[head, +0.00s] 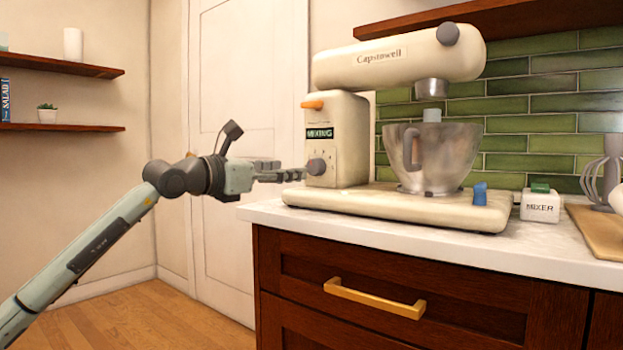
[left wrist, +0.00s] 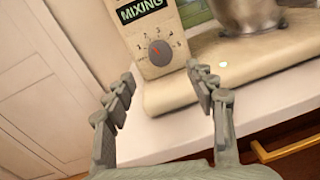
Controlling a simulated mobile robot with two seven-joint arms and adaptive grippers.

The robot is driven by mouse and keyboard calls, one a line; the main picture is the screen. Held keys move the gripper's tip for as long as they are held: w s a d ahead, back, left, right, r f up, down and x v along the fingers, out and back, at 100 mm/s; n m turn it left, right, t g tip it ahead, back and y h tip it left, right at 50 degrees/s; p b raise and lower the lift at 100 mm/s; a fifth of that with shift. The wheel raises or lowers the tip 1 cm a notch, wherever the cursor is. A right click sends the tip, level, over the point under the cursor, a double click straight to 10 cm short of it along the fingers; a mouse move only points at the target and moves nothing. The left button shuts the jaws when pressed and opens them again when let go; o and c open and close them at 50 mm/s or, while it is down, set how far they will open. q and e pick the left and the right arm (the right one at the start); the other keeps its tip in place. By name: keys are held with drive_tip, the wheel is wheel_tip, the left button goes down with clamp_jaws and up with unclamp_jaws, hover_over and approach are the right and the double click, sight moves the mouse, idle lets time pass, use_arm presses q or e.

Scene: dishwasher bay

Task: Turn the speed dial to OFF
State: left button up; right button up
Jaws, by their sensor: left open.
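The cream stand mixer (head: 400,58) stands on the white counter. Its grey speed dial (head: 317,167) is on the front of the column, below a green plate reading MIXING (head: 319,134). In the left wrist view the round dial (left wrist: 160,53) has a reddish mark on its face and small numbers around it; the exact setting is too small to read. My left gripper (head: 296,174) is open in front of the dial. In the left wrist view its fingertips (left wrist: 160,75) are spread to either side, with the dial between and beyond them. My right gripper is not in view.
The steel bowl (head: 448,158) sits on the mixer base, right of the column. An orange lever (head: 313,104) sticks out above the dial. A blue lever (head: 479,192) is on the base. A white MIXER box (head: 540,206) with a green top stands to the right.

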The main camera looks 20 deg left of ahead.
sight(312, 168)
use_arm(q)
drive_tip(key=x, duration=0.7)
drive_tip(key=shift+w+d+p, duration=0.2)
drive_tip(key=shift+w+p, duration=0.1)
drive_tip(key=shift+p, duration=0.05)
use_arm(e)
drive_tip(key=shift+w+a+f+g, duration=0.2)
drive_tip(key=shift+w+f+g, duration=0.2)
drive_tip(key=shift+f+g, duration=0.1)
use_arm(q)
drive_tip(key=shift+c, duration=0.6)
drive_tip(key=c, duration=1)
drive_tip(key=shift+c, duration=0.2)
